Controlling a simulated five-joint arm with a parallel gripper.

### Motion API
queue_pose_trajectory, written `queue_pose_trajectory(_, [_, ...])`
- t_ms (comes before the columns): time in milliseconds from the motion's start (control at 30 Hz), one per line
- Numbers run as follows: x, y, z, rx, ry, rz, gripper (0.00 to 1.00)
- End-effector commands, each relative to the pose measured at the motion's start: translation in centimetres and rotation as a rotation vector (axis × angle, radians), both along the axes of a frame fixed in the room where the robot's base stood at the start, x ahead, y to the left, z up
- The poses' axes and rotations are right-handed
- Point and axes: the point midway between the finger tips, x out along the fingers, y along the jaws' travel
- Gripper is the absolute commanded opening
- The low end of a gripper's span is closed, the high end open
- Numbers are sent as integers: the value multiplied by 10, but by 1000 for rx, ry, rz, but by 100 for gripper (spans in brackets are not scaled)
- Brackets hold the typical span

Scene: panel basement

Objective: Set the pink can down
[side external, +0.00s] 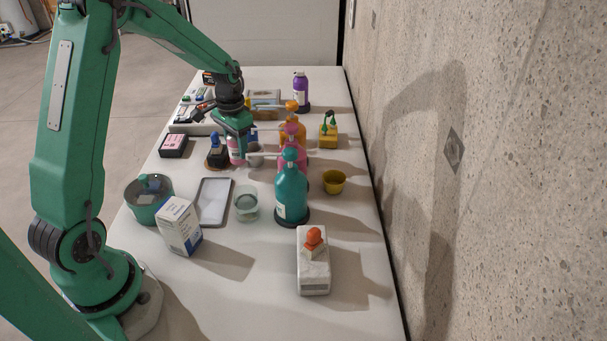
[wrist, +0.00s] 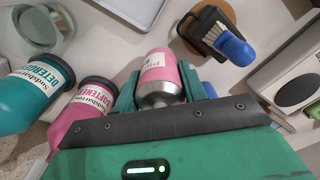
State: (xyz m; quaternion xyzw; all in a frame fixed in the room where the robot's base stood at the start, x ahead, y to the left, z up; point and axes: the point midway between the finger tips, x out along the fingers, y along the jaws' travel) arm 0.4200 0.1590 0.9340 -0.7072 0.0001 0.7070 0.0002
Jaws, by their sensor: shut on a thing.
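The pink can (wrist: 160,68) with a white label and silvery metal end is between my gripper's fingers (wrist: 158,84) in the wrist view. My gripper is shut on it. In the side external view my gripper (side external: 240,140) reaches down over the middle of the table, and part of the pink can (side external: 236,153) shows beneath it. The side external view does not settle whether the can's base touches the table (side external: 260,265).
A pink softener bottle (wrist: 88,110) and a teal detergent bottle (wrist: 32,92) stand beside my gripper. A black holder with a blue-handled brush (wrist: 215,38) is on the other side. A grey tray (side external: 214,203) and a glass bowl (side external: 246,204) are nearby.

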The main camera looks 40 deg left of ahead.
Motion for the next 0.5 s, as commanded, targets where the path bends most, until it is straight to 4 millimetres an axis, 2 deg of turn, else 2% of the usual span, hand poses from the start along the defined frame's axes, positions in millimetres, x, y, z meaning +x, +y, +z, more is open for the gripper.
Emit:
queue_pose_trajectory(167, [0, 0, -3, 0, 1, 0, 17])
queue_pose_trajectory(500, [0, 0, -35, -1, 2, 0, 17])
